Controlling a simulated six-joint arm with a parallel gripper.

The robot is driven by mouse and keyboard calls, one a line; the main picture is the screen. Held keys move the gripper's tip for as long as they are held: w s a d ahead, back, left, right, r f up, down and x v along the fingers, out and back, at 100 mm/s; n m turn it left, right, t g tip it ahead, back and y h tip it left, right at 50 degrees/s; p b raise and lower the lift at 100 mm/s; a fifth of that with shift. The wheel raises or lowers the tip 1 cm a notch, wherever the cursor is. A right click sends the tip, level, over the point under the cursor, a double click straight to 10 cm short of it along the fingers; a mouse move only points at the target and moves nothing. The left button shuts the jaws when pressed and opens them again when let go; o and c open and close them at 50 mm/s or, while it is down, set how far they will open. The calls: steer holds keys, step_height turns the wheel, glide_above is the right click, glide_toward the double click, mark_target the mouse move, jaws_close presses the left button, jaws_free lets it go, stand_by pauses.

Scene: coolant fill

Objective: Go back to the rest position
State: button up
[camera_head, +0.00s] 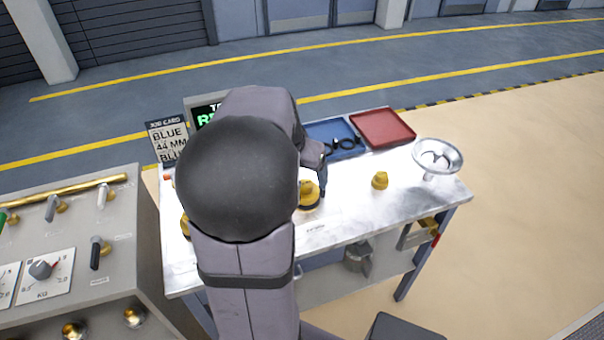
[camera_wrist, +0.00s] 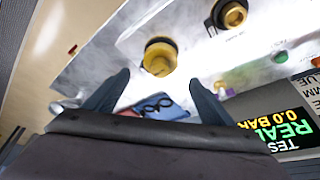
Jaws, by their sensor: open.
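My gripper (camera_wrist: 157,92) is open, its two dark fingers spread with nothing between them in the wrist view. In the head view only a small part of it (camera_head: 322,178) shows past my arm, over the metal bench (camera_head: 365,213). A brass cap on a dark base (camera_head: 309,193) is close to it; a similar brass cap (camera_wrist: 160,58) lies beyond the fingertips in the wrist view. My dark rounded joint and arm links hide the bench's left middle.
The bench carries a blue tray (camera_head: 332,138) with dark rings, a red tray (camera_head: 382,128), a small brass piece (camera_head: 380,180) and a silvery bowl (camera_head: 438,157). A job card (camera_head: 168,141) and a display (camera_wrist: 283,130) reading 0.0 BAR stand behind. A control cabinet (camera_head: 120,262) stands left.

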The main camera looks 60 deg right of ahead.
steer(key=shift+n, duration=0.3)
steer(key=shift+a+n, duration=0.15)
steer(key=shift+n, duration=0.55)
steer(key=a+f, duration=0.1)
steer(key=a, duration=0.1)
steer(key=a+f+n+y, duration=0.1)
steer(key=a+f, duration=0.1)
steer(key=s+a+f+n+y, duration=0.1)
steer(key=shift+a+f, duration=0.35)
steer(key=shift+a, duration=0.05)
steer(key=w+a+f+n+y, duration=0.1)
steer(key=w+a+n, duration=0.3)
steer(key=a, duration=0.7)
steer(key=w+a+f+n+y, duration=0.15)
steer(key=a+n, duration=0.35)
steer(key=a, duration=0.6)
steer(key=w+a+f+n, duration=0.2)
steer(key=w+a+n, duration=0.25)
steer(key=a, duration=0.75)
step_height(320, 180, down, 28)
steer(key=b, duration=2.8)
steer(key=shift+s+d, duration=0.25)
steer(key=shift+s, duration=0.15)
steer(key=shift+r+n, duration=0.1)
steer(key=shift+n, duration=0.15)
